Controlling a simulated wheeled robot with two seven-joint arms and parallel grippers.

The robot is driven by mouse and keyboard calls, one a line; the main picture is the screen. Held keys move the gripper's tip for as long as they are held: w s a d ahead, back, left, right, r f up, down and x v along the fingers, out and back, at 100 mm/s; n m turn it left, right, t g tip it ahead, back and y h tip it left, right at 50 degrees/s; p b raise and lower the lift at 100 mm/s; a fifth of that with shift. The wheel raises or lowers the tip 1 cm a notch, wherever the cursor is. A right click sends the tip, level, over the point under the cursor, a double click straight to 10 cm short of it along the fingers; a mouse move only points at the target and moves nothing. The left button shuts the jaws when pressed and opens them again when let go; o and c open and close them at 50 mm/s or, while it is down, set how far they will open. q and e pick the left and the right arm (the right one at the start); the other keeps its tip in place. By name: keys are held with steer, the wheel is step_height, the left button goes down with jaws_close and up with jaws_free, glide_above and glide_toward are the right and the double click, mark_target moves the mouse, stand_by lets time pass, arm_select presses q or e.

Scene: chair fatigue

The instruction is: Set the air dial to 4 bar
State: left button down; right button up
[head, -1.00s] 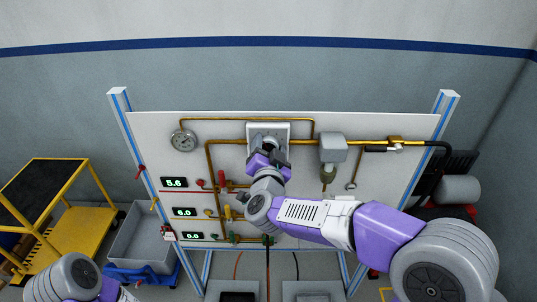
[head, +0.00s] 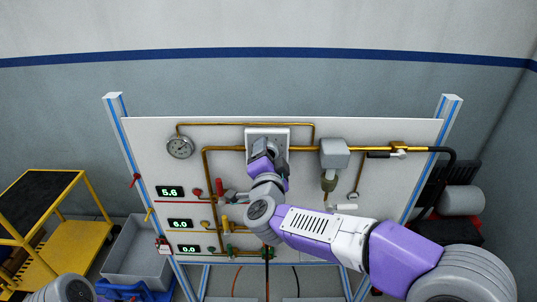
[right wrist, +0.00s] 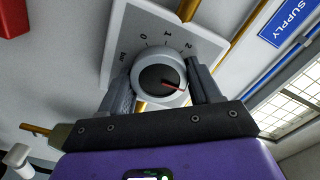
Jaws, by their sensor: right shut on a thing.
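The air dial is a round grey knob (right wrist: 150,72) with a dark centre and a red pointer, on a square white plate (right wrist: 120,45) marked BAR, 0, 1 and 2. The pointer aims right and slightly down in the right wrist view, past the 2. Marks beyond 2 are hidden behind a finger. My right gripper (right wrist: 160,85) is shut on the knob, one finger on each side. In the head view my right gripper (head: 265,150) covers much of the dial plate (head: 252,132). My left gripper is out of view; only part of that arm shows at lower left.
The white panel (head: 400,180) carries brass pipes, a round gauge (head: 180,147), a grey box (head: 334,152) and several small valves. Its top display (head: 170,191) reads 5.6. A yellow cart (head: 60,240) and grey bin (head: 138,250) stand at left.

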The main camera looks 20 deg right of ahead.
steer(key=o, duration=1)
steer(key=shift+s, duration=0.1)
steer(key=p+v, duration=0.1)
steer(key=v, duration=0.6)
steer(key=shift+s+a, duration=0.1)
steer(key=shift+s, duration=0.1)
